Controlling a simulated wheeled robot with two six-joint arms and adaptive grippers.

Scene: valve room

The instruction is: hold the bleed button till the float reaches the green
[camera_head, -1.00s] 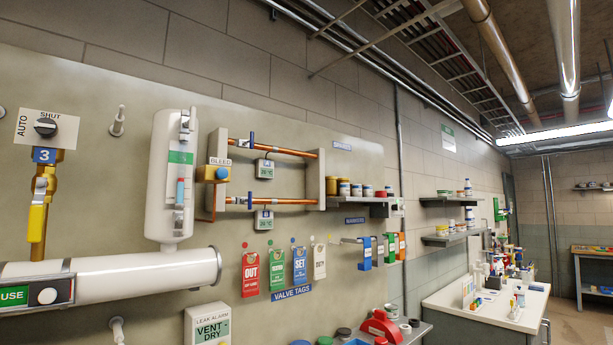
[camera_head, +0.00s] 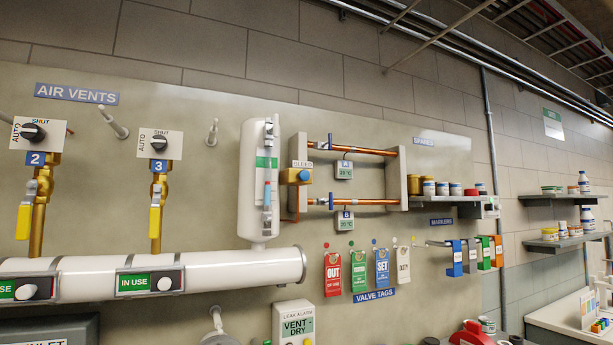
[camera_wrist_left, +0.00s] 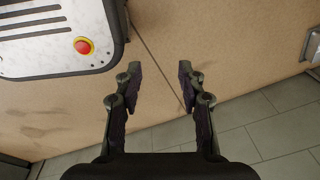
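The bleed button (camera_head: 304,175) is a blue knob on a yellow box under a "BLEED" label, right of a white upright cylinder (camera_head: 248,205). A clear gauge tube (camera_head: 268,150) runs down the cylinder's front. A green band (camera_head: 266,162) crosses behind the tube. A small reddish mark, possibly the float (camera_head: 267,185), shows below the green band, with blue under it. My left gripper (camera_wrist_left: 158,72) is open and empty in the left wrist view, in front of a tan surface. Neither gripper shows in the head view, and nothing touches the button there.
A horizontal white pipe (camera_head: 210,270) runs below the cylinder. Yellow-handled valves (camera_head: 155,222) stand left, and copper pipes (camera_head: 358,150) and valve tags (camera_head: 333,273) are right. A leak alarm (camera_head: 294,324) is below. A panel with a red button (camera_wrist_left: 83,46) is left in the wrist view.

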